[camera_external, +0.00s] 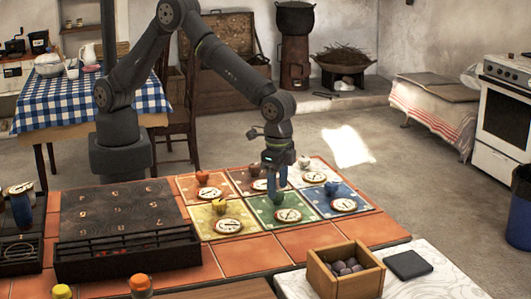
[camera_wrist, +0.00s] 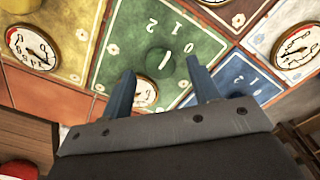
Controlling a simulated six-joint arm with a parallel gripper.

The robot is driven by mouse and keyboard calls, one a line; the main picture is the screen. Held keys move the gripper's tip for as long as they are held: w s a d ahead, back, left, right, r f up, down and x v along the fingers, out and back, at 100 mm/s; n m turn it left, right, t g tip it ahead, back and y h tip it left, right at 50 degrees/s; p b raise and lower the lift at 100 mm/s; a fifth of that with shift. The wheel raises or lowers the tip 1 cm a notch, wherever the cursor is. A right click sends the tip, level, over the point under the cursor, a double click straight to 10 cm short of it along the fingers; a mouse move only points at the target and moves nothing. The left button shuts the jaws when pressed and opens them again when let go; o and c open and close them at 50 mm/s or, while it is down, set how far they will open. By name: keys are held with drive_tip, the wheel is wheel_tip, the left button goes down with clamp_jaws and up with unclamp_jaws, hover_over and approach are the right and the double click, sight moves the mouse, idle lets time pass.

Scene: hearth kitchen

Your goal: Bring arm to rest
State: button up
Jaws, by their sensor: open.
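My gripper (camera_external: 277,183) points down above the green tile (camera_external: 302,205) in the external view. In the wrist view my gripper (camera_wrist: 160,72) has its two fingers apart, with a green round piece (camera_wrist: 160,61) showing in the gap, seen from above. I cannot tell its exact distance from the fingers. A white dial plate (camera_wrist: 145,92) shows partly between the fingers; in the external view the green tile's dial (camera_external: 288,215) lies just below and beside the fingers. My arm arches from its base at the left over to the tiles.
A dark rack (camera_external: 125,250) stands left. A wooden box (camera_external: 345,270) with dark round pieces stands at the front right. Air above is clear.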

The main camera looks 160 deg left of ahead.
wheel_tip(320, 180, down, 2)
drive_tip(key=shift+f, duration=0.1)
drive_tip(key=shift+r+m, duration=0.25)
drive_tip(key=shift+m, duration=0.65)
drive_tip(key=m, duration=0.7)
wheel_tip(320, 180, up, 8)
drive_tip(key=shift+f, duration=0.1)
idle(1.4)
